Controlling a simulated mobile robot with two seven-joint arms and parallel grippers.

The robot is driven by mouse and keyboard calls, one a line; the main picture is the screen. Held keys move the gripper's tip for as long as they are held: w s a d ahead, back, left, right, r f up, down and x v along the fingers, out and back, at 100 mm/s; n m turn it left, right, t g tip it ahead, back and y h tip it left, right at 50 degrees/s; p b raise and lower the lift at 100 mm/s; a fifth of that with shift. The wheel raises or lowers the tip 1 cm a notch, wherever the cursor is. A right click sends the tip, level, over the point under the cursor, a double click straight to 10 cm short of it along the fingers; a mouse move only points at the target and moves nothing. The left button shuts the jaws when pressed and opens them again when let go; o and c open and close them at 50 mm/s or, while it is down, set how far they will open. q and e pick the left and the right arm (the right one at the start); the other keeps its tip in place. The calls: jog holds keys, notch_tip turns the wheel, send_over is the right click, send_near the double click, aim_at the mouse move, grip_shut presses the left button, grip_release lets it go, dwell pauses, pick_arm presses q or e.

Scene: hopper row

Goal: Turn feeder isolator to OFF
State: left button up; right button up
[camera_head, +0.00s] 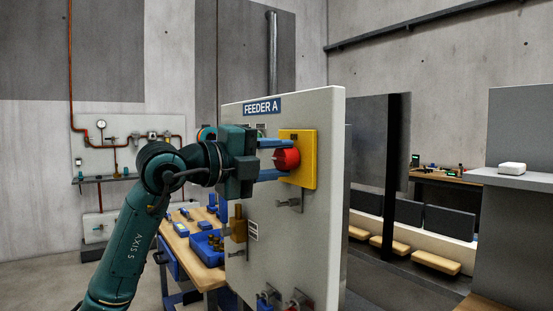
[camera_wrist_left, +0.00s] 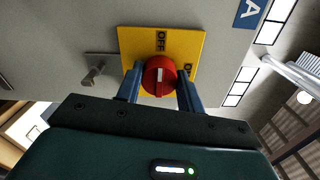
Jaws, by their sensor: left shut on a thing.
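The feeder isolator is a red round knob (camera_head: 287,159) on a yellow plate (camera_head: 308,165), mounted on the grey panel marked FEEDER A (camera_head: 262,106). My left gripper (camera_head: 280,160) is shut on the knob, one blue finger above it and one below. In the left wrist view the knob (camera_wrist_left: 159,76) sits between the two fingers (camera_wrist_left: 159,88). The yellow plate (camera_wrist_left: 196,43) there shows OFF at the top and a partly hidden ON label at the right. The knob's white mark lies in line with OFF. My right gripper is not in view.
A metal hasp or pin (camera_head: 290,203) sticks out below the plate, and a brass padlock-like part (camera_head: 238,224) hangs lower left. A workbench (camera_head: 197,250) with blue bins stands behind the panel. A grey cabinet (camera_head: 515,230) stands at right.

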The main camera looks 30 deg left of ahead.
pick_arm(q)
jog(key=shift+r, duration=0.1)
jog(key=o, duration=1)
jog(key=b+v, duration=0.3)
jog(key=v, duration=1)
jog(key=shift+s+a, duration=0.1)
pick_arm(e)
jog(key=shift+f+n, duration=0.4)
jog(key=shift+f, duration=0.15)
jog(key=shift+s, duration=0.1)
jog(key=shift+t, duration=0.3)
